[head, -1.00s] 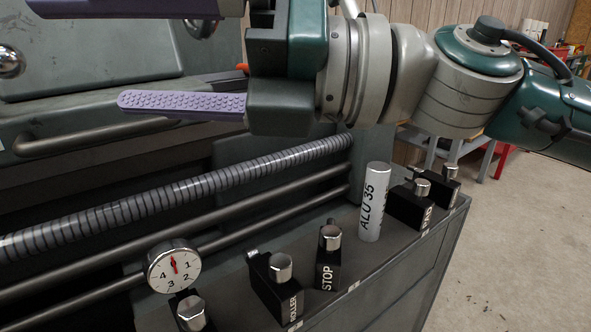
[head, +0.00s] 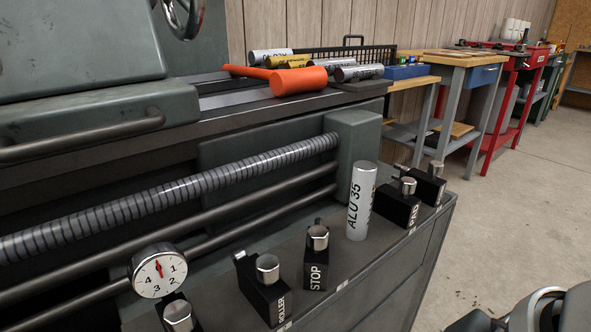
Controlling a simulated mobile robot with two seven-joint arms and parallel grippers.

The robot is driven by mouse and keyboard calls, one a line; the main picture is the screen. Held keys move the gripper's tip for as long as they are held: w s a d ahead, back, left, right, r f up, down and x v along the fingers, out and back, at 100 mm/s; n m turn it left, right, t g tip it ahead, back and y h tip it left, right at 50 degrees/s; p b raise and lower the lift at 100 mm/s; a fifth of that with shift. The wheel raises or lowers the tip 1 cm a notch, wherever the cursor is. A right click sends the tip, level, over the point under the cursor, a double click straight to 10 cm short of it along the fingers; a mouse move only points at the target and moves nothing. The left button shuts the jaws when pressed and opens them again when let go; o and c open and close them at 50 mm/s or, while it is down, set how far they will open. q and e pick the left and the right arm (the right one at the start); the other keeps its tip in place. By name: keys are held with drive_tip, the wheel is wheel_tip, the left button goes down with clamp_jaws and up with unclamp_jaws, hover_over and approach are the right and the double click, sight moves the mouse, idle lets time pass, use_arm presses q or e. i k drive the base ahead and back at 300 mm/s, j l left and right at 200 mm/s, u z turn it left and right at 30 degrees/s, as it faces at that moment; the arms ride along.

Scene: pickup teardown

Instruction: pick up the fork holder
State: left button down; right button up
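Several black tool holders with round metal knobs stand on the machine's front ledge. One reads ROLLER (head: 262,290), one STOP (head: 316,262) and one PAD (head: 396,206). A holder behind the PAD one (head: 428,187) shows no readable label. Another holder at the bottom edge (head: 178,318) is cut off, its label out of view. I cannot tell which is the fork holder. Neither gripper is in view. Part of my arm shows at the lower right.
A white ALU 35 cylinder (head: 361,201) stands upright between the STOP and PAD holders. A dial (head: 158,270) sits at the left. An orange mallet (head: 298,81) and several bars lie on the machine top. Benches stand behind; the floor at right is clear.

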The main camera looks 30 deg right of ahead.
sight(430, 190)
drive_tip(key=z, duration=1.7)
